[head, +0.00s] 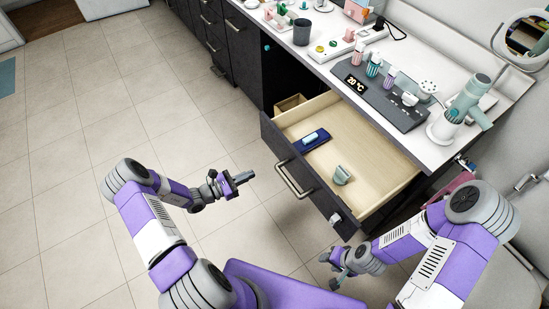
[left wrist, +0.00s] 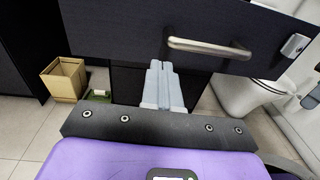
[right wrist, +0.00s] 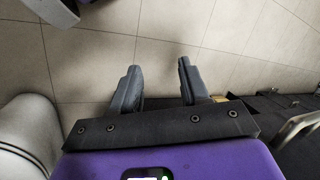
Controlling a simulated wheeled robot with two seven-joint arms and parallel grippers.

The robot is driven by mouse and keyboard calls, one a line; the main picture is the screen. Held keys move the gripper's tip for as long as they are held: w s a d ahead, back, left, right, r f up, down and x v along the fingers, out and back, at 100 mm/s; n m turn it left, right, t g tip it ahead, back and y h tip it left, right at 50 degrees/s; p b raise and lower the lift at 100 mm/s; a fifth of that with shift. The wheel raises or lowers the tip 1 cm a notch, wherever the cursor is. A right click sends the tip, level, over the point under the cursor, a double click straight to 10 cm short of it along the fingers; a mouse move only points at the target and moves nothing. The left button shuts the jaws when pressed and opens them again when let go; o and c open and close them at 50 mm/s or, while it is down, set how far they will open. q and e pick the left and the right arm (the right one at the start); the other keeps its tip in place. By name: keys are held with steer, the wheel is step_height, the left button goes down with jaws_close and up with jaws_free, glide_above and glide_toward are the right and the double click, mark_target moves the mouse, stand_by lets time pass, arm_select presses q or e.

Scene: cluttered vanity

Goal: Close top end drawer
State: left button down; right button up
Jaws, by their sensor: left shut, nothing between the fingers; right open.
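The top end drawer (head: 300,172) is pulled well out, with a dark front and a pale wooden inside. Its metal bar handle (head: 294,180) also shows in the left wrist view (left wrist: 208,47). My left gripper (head: 246,177) is shut and empty, in front of the drawer and to the left of the handle, not touching it. In the left wrist view its fingertips (left wrist: 160,66) point at the dark drawer front. My right gripper (head: 335,272) is open and empty, low near the drawer's front right corner; its parted fingers (right wrist: 158,78) show over floor tiles.
The drawer holds a dark blue case (head: 313,139) and a grey-green item (head: 342,175). The white countertop (head: 310,62) above carries a grey organiser (head: 375,97) and a hair dryer (head: 470,100). A small open box (left wrist: 64,78) stands on the floor. Tiled floor left of the drawer is clear.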

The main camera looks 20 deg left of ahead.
arm_select(q)
steer(key=a+t, duration=0.1)
steer(key=b, duration=0.3)
glide_toward(282, 151)
steer(key=shift+n+y, duration=0.3)
steer(key=shift+n, duration=0.1)
steer(key=x, duration=0.7)
steer(key=shift+s, duration=0.1)
